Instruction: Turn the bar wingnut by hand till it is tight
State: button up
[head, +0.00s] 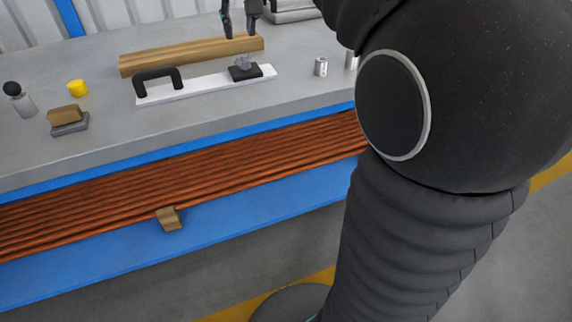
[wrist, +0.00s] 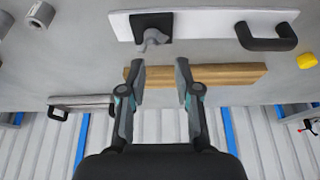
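The grey bar wingnut (head: 243,62) sits on a black block (head: 246,74) at the right end of a white plate (head: 205,87). In the wrist view the wingnut (wrist: 153,38) shows on its black block near the plate's left end. My gripper (head: 240,33) is at the top of the head view. It is open and empty, with its two fingers well apart. In the wrist view the gripper (wrist: 161,70) shows its fingertips apart from the wingnut, with the wooden beam seen between and behind them. The threads under the wingnut are too small to make out.
A black handle (head: 158,76) rises from the plate's left end. A wooden beam (head: 150,63) lies behind the plate.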

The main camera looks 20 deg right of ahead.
jog(key=v, duration=0.5)
jog(key=s+f+b, duration=0.2)
jog(key=s+f, duration=1.9)
jog(key=shift+f+t, duration=0.3)
jog(key=shift+t, duration=0.1)
